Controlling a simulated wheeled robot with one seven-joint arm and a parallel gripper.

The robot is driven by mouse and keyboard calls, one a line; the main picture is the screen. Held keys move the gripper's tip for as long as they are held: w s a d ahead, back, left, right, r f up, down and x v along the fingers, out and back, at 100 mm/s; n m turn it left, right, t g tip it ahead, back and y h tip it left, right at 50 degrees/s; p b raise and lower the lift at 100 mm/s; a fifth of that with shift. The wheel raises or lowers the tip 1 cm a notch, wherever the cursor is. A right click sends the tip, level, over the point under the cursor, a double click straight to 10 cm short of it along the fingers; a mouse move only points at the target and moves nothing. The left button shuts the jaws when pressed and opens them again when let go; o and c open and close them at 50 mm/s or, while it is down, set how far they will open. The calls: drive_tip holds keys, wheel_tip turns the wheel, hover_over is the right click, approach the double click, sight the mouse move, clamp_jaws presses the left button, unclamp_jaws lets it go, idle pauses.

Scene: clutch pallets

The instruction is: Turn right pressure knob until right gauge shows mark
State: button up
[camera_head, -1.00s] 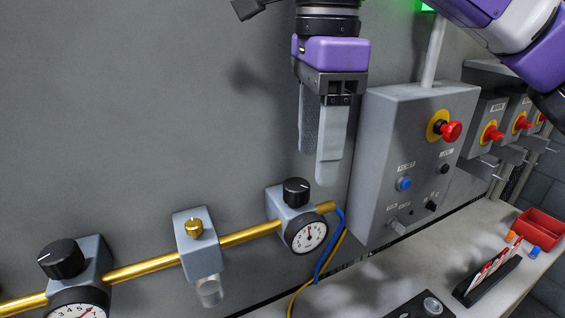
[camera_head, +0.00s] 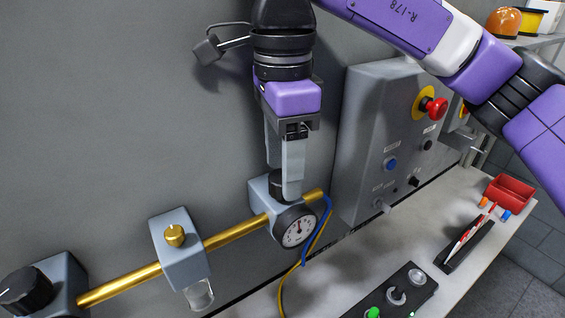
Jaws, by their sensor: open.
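The right pressure knob (camera_head: 278,184) is black and sits on top of the right grey regulator block (camera_head: 261,199). My gripper (camera_head: 282,184) points down with its fingers at the knob, one finger in front of it and partly hiding it. The jaws are open; I cannot tell whether a finger touches the knob.
A brass pipe (camera_head: 235,232) runs left to a middle unit (camera_head: 181,246) and a left black knob (camera_head: 25,290). A grey control box (camera_head: 375,140) with a red button (camera_head: 435,108) stands close on the right. Blue and yellow hoses (camera_head: 311,250) hang beside the gauge.

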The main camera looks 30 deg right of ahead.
drive_tip(key=shift+f, duration=0.6)
clamp_jaws()
drive_tip(key=shift+f+n+b, duration=0.1)
drive_tip(key=shift+n+b, duration=0.2)
drive_tip(key=shift+b, duration=0.1)
